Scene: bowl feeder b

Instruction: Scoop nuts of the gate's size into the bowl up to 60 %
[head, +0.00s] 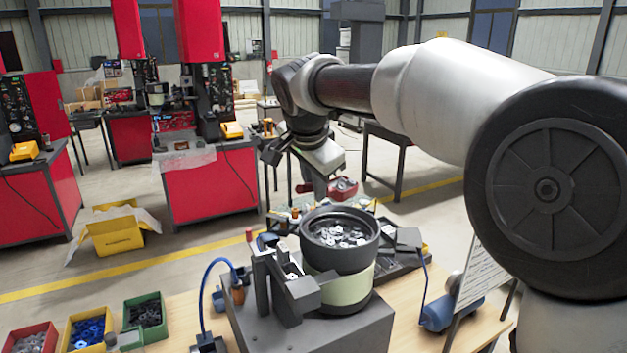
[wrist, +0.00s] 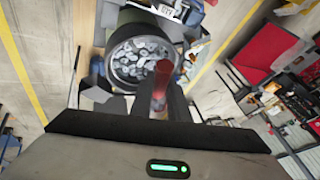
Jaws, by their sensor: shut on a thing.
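The bowl (head: 302,238) of the feeder is dark and round, on a pale green base, with several grey and white nuts (head: 340,234) lying in it. In the wrist view the bowl (wrist: 113,88) shows just beyond the fingers. My gripper (head: 322,188) is above the bowl's far rim, shut on a red scoop (head: 343,188), whose red part also shows between the fingers in the wrist view (wrist: 161,80). I cannot tell whether the scoop holds nuts. A grey chute block (head: 300,295) stands at the bowl's front left; I cannot make out the gate's size.
A red bin (head: 30,338), a yellow bin (head: 88,330) with blue parts and a green bin (head: 146,318) with dark parts stand at the front left. A blue cable (head: 204,290) arches beside the feeder.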

